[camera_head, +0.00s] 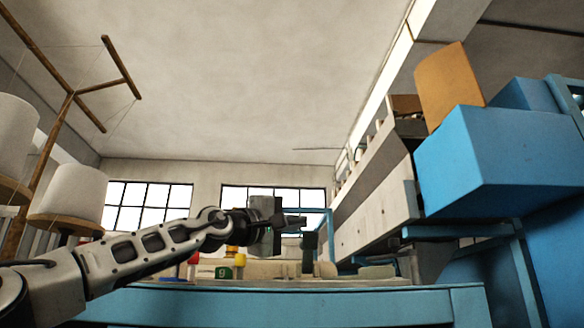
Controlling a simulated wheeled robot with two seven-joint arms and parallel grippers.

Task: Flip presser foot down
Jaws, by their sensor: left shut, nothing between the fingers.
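My left arm comes in from the left and its gripper (296,222) is shut and empty, above the blue-edged table (300,305). A grey block-like body (264,205), perhaps part of the sewing machine, stands right behind the gripper and is partly hidden by it. A dark upright part (309,250) stands just below and right of the fingertips; I cannot tell whether they touch. I cannot make out the presser foot or its lever. My right gripper is not in view.
Thread cones (68,193) on a wooden stand are at the left. A green block marked 9 (223,272) and small coloured pieces lie on the table. A large blue box (500,160) and a pale slanted machine (375,205) fill the right side.

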